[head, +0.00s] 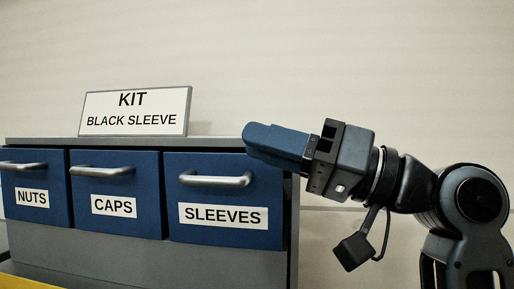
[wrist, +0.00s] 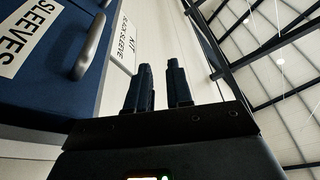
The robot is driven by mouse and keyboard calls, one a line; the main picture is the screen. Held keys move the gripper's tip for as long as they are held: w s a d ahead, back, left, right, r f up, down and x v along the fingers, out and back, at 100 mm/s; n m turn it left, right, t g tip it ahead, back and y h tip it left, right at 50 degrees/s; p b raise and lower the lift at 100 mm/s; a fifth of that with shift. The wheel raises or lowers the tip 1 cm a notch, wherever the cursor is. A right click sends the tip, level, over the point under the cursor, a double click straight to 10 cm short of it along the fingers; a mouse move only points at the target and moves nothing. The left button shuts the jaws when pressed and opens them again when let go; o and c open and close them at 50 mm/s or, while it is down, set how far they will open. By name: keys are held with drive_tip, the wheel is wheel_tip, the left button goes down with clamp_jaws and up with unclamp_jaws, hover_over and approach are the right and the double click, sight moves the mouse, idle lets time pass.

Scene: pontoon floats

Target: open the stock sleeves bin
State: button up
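The sleeves bin (head: 228,225) is a blue drawer labelled SLEEVES at the right end of a grey cabinet in the head view. Its front looks level with its neighbours, so it appears closed. Its silver bar handle (head: 215,180) is free. The bin front (wrist: 60,65) and handle (wrist: 90,48) also show at upper left in the wrist view. My gripper (head: 262,143) is beside the cabinet's top right corner, above and right of the handle, pointing left. In the wrist view its two fingers (wrist: 160,65) stand a little apart with nothing between them.
The caps bin (head: 116,192) and nuts bin (head: 35,190) stand to the left, both appearing closed. A sign (head: 135,110) reading KIT BLACK SLEEVE stands on the cabinet top (head: 50,142). A yellow edge (head: 30,282) shows at lower left. The space right of the cabinet holds only my arm.

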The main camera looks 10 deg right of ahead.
drive_tip(key=a+r+n+g+p, duration=0.1)
drive_tip(key=a+r, duration=0.1)
drive_tip(key=w+a+r+n+g+p, duration=0.1)
drive_tip(key=a+g, duration=0.1)
drive_tip(key=w+a+r+n+g+p, duration=0.1)
drive_tip(key=a+r+n+p, duration=0.1)
drive_tip(key=shift+w+r+g, duration=0.2)
drive_tip(key=shift+r+g, duration=0.15)
drive_tip(key=shift+g, duration=0.05)
drive_tip(key=shift+c, duration=1.4)
drive_tip(key=w+a+n+g+h+p, duration=0.1)
drive_tip(key=a, duration=0.1)
drive_tip(key=w+a+r+n+g+h+p, duration=0.1)
drive_tip(key=g+h+p, duration=0.1)
drive_tip(key=a+r+n+g+h+p, duration=0.1)
drive_tip(key=a+n+p, duration=0.1)
drive_tip(key=shift+w+a+r+g, duration=0.1)
drive_tip(key=shift+w+a+g, duration=0.2)
drive_tip(key=shift+w+g, duration=0.1)
clamp_jaws()
drive_tip(key=n+g+h+p, duration=0.1)
drive_tip(key=g+h+p, duration=0.2)
drive_tip(key=h+p, duration=0.6)
approach(226, 154)
drive_tip(key=s, duration=0.2)
drive_tip(key=p+x, duration=0.2)
drive_tip(key=x, duration=0.8)
drive_tip(key=shift+a, duration=0.1)
